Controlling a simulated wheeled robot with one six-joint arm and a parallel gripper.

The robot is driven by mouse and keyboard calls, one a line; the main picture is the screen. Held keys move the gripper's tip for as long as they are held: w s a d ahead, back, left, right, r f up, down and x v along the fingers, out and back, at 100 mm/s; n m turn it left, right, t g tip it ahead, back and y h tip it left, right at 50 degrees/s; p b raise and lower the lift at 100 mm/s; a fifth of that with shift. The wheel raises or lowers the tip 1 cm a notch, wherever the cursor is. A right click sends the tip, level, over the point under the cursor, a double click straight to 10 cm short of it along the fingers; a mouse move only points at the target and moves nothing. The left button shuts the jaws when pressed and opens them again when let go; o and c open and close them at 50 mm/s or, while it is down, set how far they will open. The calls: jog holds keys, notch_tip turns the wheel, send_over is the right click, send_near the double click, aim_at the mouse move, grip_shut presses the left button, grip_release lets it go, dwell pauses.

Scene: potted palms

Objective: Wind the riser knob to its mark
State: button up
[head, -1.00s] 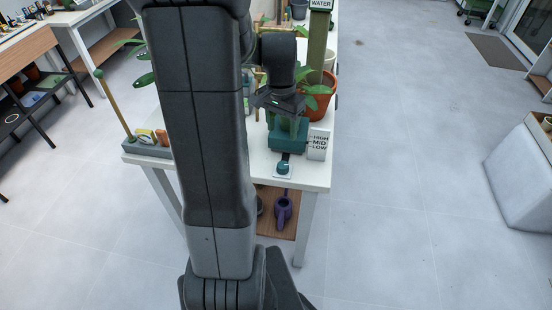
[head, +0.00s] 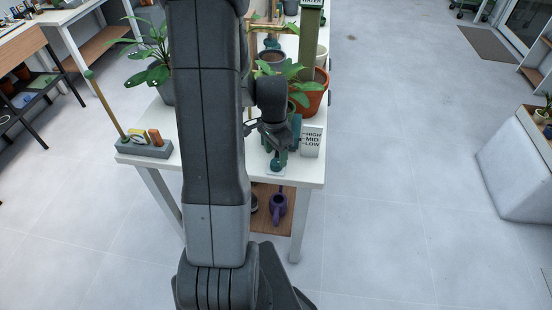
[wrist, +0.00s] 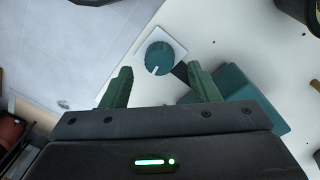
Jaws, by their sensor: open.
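The riser knob (wrist: 160,55) is a round teal dial with a white pointer line, on a pale square plate (wrist: 178,47). In the head view the knob (head: 277,165) sits near the table's front edge. The teal riser (wrist: 236,88) is beside it, mostly hidden behind my wrist in the head view. A white card (head: 312,141) reads HIGH, MID, LOW. My gripper (wrist: 160,68) is open, its green fingers apart on either side of the knob's near side in the picture. It appears above the knob, not closed on it; the exact height is unclear.
A terracotta pot (head: 312,95) with a plant stands behind the card. A grey tray (head: 130,148) with small blocks and a stick is at the table's left corner. A purple watering can (head: 278,203) is on the lower shelf.

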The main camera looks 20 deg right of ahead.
aim_at(276, 162)
jog(key=shift+s+f, duration=0.1)
jog(key=shift+f, duration=1.45)
jog(key=c, duration=1)
